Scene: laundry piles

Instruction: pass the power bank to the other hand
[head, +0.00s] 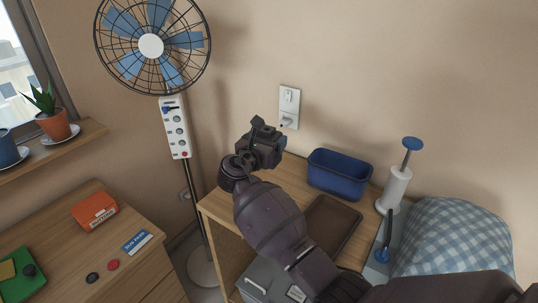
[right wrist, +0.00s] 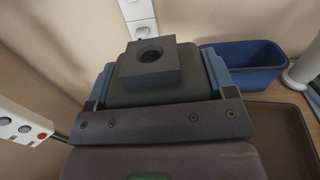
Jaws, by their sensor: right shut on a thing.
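My right gripper (head: 265,146) is up in the air in front of the wall, left of the blue bin and near the wall socket. In the right wrist view its blue-grey fingers (right wrist: 160,76) stand on both sides of a dark grey block with a round hole on top, which I take to be the power bank (right wrist: 150,66). The gripper is shut on it. In the head view the power bank (head: 263,131) is a small dark shape at the gripper's end, hard to tell from the fingers. No markings show on it. My left gripper is not in view.
A checked cloth pile (head: 455,240) is at right.

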